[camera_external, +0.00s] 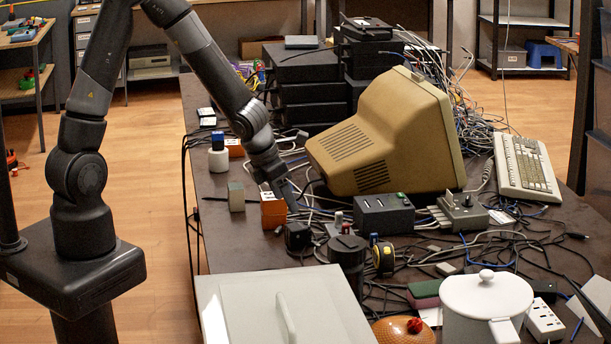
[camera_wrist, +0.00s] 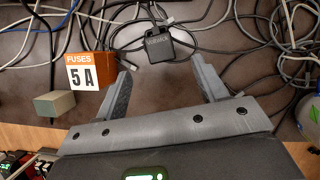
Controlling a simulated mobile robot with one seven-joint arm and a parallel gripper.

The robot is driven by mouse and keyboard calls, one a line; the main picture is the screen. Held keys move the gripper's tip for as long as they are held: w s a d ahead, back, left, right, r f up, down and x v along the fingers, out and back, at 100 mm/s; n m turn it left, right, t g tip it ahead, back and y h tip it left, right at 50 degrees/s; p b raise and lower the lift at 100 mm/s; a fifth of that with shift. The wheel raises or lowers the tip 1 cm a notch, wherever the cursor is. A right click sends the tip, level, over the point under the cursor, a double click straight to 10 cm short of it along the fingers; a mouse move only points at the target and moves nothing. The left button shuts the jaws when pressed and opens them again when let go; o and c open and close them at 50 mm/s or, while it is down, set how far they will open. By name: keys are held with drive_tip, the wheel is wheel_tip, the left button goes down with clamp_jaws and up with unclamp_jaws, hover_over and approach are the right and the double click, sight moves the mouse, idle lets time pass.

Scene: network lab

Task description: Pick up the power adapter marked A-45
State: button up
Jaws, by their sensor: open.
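A black power adapter (camera_wrist: 157,48) with a cable lies on the table in the wrist view, ahead of my fingertips and roughly between their lines. Its pale lettering is too small to read surely, so I cannot confirm A-45. A black block (camera_external: 298,236) just below my gripper in the external view looks like the same adapter. My gripper (camera_wrist: 162,68) is open, with nothing between its fingers. In the external view my gripper (camera_external: 290,201) points down at the table beside an orange box.
The orange fuses box (camera_wrist: 86,71), marked 5 A, stands close to my left finger. A grey-green block (camera_wrist: 54,104) is farther left. Loose cables (camera_wrist: 238,40) lie around the adapter. A beige monitor (camera_external: 385,140) and a dark power unit (camera_external: 384,215) stand to the right.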

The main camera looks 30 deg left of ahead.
sight(297, 226)
drive_tip(key=shift+x, duration=5.3)
drive_tip(key=shift+a, duration=0.15)
drive_tip(key=c, duration=1.2)
drive_tip(key=shift+o, duration=0.2)
drive_tip(key=shift+r, duration=0.1)
